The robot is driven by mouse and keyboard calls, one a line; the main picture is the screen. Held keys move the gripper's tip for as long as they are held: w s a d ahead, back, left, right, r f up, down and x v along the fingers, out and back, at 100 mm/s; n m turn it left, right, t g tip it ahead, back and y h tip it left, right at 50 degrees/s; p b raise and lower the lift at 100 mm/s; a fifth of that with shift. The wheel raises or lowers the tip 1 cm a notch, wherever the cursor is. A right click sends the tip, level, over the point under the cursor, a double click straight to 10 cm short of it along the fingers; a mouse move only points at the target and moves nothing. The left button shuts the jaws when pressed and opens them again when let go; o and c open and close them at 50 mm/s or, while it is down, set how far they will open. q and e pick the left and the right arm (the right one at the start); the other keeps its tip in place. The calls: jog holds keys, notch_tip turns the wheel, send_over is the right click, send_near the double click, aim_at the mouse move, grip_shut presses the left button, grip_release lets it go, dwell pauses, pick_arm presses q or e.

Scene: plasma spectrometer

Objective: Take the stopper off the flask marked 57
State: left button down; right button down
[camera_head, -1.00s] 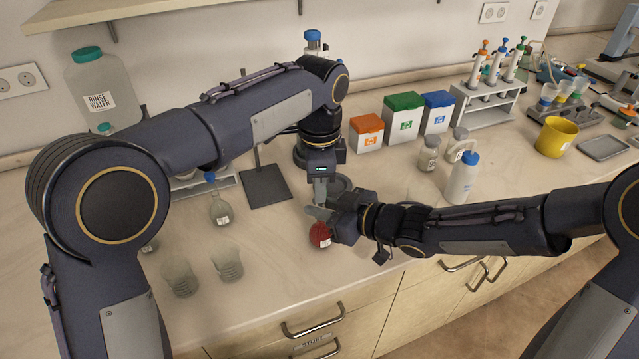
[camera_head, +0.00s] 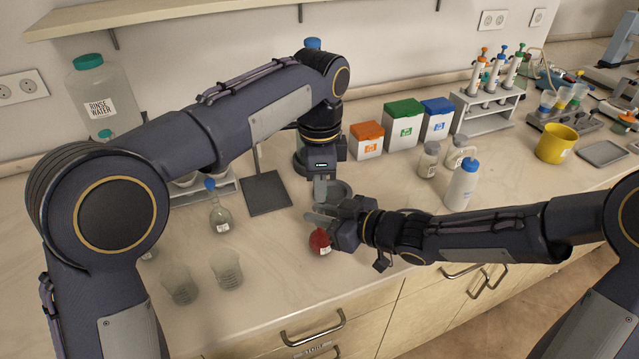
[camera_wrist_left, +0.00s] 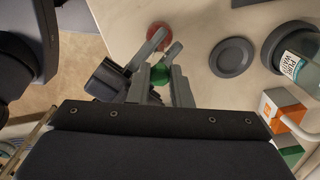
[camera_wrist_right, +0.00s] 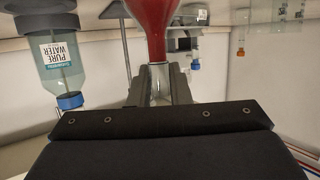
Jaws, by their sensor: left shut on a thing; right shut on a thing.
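A round flask of red liquid (camera_head: 320,241) with a small white label, its number too small to read, hangs under my right gripper (camera_head: 322,214) near the bench's front. The right gripper is shut on its clear neck, which shows in the right wrist view (camera_wrist_right: 158,80). My left gripper (camera_head: 320,190) points down just above and is shut on a green stopper, visible between its fingers in the left wrist view (camera_wrist_left: 158,76). The red flask body (camera_wrist_left: 160,34) shows beyond it there. I cannot tell whether stopper and neck still touch.
A clear flask with a blue stopper (camera_head: 221,217) and two beakers (camera_head: 227,268) stand to the left. A dark stand base (camera_head: 266,193) lies behind. Lidded boxes (camera_head: 367,142) and a wash bottle (camera_head: 461,186) stand to the right.

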pick_arm(q)
jog(key=shift+r, duration=2)
pick_arm(e)
jog(key=c, duration=1.3)
grip_release()
